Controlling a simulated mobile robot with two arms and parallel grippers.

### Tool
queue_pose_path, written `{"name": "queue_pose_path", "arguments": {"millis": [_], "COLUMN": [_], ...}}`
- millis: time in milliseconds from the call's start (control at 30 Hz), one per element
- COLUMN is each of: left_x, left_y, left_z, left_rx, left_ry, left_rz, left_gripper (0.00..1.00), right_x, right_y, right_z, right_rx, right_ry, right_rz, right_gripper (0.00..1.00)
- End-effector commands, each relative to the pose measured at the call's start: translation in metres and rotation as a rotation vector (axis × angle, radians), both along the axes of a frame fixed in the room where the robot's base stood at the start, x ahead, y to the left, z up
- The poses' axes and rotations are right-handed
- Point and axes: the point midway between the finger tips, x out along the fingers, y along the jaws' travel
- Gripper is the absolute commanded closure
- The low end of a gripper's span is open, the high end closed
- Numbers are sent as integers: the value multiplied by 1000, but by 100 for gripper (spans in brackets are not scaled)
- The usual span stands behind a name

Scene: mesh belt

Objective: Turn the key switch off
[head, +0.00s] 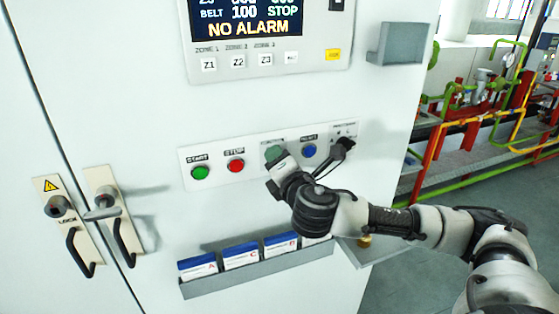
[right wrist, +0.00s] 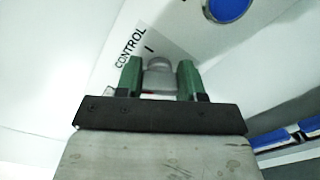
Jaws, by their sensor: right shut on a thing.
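The key switch (right wrist: 158,68) shows in the right wrist view as a grey round part beside the printed word CONTROL and a mark "I". My right gripper (right wrist: 158,80) has its two green fingers on either side of it and is shut on it. In the head view the right gripper (head: 274,157) reaches the button panel between the red stop button and the blue button, and its fingers and wrist hide the switch. The switch's exact angle cannot be told. My left gripper is not in view.
On the panel strip (head: 187,152) are a green button (head: 200,172), a red button (head: 236,165), a blue button (head: 309,150) and a black knob (head: 344,144). A display (head: 248,17) is above. A card rack (head: 240,281) juts out below. Door handles (head: 118,232) stand at left.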

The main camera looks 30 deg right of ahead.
Motion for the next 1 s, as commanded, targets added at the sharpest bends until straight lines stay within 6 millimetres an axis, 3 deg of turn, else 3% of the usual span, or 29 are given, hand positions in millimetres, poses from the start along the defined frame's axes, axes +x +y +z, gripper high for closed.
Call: {"name": "queue_pose_path", "arguments": {"millis": [167,200,367,733,1000], "left_x": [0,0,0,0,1], "left_y": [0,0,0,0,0], "left_z": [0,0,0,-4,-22], "left_rx": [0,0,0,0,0], "left_ry": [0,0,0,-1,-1], "left_rz": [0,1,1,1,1], "left_gripper": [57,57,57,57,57], "right_x": [0,0,0,-6,-52], "right_y": [0,0,0,2,13], "right_z": [-1,-1,-1,-2,-5], "right_rx": [-2,-2,-1,0,-2], "right_ry": [3,3,3,0,1], "right_rz": [0,0,0,1,3], "right_gripper": [85,59,36,36,36]}}
